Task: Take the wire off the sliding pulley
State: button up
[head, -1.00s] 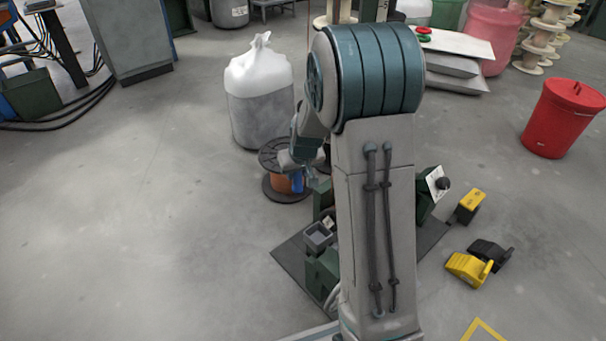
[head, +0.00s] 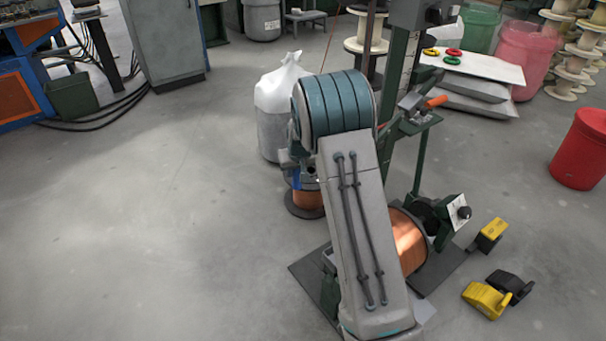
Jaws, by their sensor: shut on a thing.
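My gripper (head: 309,176) shows only in part, small and low beside my arm, just above a copper spool (head: 307,200) on the floor. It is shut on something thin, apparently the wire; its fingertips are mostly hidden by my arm. A thin reddish line, perhaps the wire, (head: 333,38) rises behind my arm's elbow. A dark green mast (head: 393,150) stands right of my arm, with a bracket and an orange handle (head: 436,101). I cannot make out the sliding pulley for certain. A larger copper spool (head: 408,245) sits in the machine at the mast's foot, partly behind my arm.
A white-topped sack (head: 277,90) stands behind the floor spool. Yellow and black blocks (head: 487,299) lie right of the machine's dark base plate (head: 440,272). A red bin (head: 581,150) stands far right. The floor at left is clear.

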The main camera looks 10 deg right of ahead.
jog(key=shift+w+a+r+p, duration=0.15)
jog(key=shift+w+r+p, duration=0.15)
jog(key=shift+r+p, duration=1.1)
jog(key=shift+w+a+r+p, duration=0.1)
jog(key=shift+w+r+p, duration=0.2)
jog(key=shift+r+p, duration=1.05)
jog(key=shift+w+a+r+p, duration=0.25)
jog(key=shift+r+p, duration=0.45)
jog(key=shift+r, duration=1.35)
jog(key=shift+d+r, duration=0.1)
